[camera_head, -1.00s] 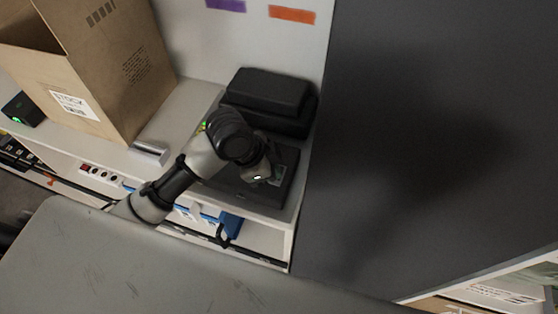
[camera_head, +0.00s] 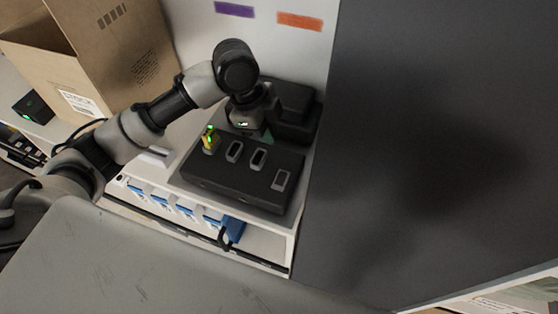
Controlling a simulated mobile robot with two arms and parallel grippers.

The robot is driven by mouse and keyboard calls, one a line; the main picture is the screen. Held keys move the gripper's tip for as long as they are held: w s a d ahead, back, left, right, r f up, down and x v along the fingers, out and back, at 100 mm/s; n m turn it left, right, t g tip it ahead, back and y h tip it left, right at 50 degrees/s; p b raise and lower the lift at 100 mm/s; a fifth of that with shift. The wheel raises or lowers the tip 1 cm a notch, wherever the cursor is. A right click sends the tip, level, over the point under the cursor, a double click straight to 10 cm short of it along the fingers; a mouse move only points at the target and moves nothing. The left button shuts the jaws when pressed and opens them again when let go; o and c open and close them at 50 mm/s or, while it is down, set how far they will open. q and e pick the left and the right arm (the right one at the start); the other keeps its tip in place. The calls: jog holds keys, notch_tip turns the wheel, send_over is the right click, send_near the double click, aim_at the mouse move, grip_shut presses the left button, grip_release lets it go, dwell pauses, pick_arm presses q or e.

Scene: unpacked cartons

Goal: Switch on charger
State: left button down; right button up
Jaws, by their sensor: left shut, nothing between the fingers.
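The charger (camera_head: 225,180) is a dark box on the white shelf, with several grey-rimmed slots in its top. My left gripper (camera_head: 265,134) is over the back part of the charger, pointing down, shut and empty. Its fingertips are small and partly hidden by the wrist, so I cannot tell whether they touch the charger. No switch can be made out. My right gripper is not in view.
A black case (camera_head: 294,104) stands behind the charger. A tall dark panel (camera_head: 430,140) closes off the right side. An open cardboard carton (camera_head: 120,60) and a small black box with a green light (camera_head: 33,107) stand on the left. Blue items (camera_head: 232,231) sit below the shelf edge.

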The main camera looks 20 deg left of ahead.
aim_at(284, 175)
pick_arm(q)
jog(key=p+x, duration=0.1)
jog(key=x, duration=0.3)
jog(key=p+x, duration=0.1)
jog(key=x, duration=0.3)
jog(key=p+x, duration=0.1)
jog(key=x, duration=0.3)
jog(key=shift+w+a+f, duration=0.1)
jog(key=shift+a+f, duration=0.2)
jog(key=shift+f, duration=0.7)
jog(key=shift+w, duration=0.1)
